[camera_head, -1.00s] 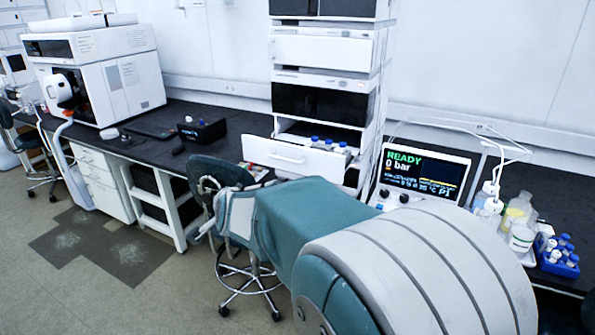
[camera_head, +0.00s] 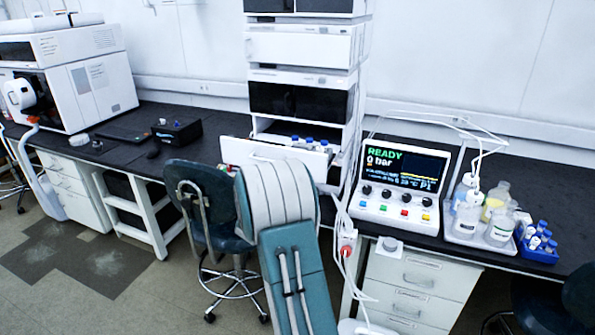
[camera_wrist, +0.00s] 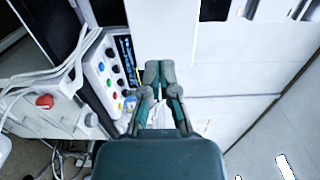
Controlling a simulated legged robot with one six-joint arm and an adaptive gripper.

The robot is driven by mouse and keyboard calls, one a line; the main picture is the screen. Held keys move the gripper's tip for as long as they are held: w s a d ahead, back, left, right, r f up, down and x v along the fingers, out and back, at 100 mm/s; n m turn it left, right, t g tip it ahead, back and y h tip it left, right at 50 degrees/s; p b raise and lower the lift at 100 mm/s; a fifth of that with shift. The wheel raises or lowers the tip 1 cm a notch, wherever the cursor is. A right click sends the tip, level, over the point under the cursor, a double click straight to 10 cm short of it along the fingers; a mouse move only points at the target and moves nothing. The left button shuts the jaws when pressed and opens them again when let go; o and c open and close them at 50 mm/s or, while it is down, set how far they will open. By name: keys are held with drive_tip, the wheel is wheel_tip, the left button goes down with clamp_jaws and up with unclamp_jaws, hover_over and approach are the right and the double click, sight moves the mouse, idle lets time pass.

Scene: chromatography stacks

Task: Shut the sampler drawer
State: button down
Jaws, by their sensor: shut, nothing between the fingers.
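The sampler drawer (camera_head: 240,151) is the white-fronted drawer low in the tall instrument stack in the head view. It stands out from the stack, with several blue-capped vials (camera_head: 309,143) showing behind its front. My arm covers part of the drawer front and hides its handle. My gripper (camera_wrist: 160,72) is shut and empty in the wrist view, its fingers pointing at a white surface. I cannot tell whether that surface is the drawer front or whether the fingertips touch it. My gripper is hidden behind the arm in the head view.
A console (camera_head: 401,182) reading "READY 0 bar" stands right of the stack, with hanging white tubing (camera_head: 347,225). Bottles in a tray (camera_head: 462,236) and a blue vial rack (camera_head: 538,254) are farther right. A chair (camera_head: 205,200) stands left of my arm.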

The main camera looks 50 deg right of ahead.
drive_tip(key=x, duration=1)
drive_tip(key=shift+w+r, duration=0.1)
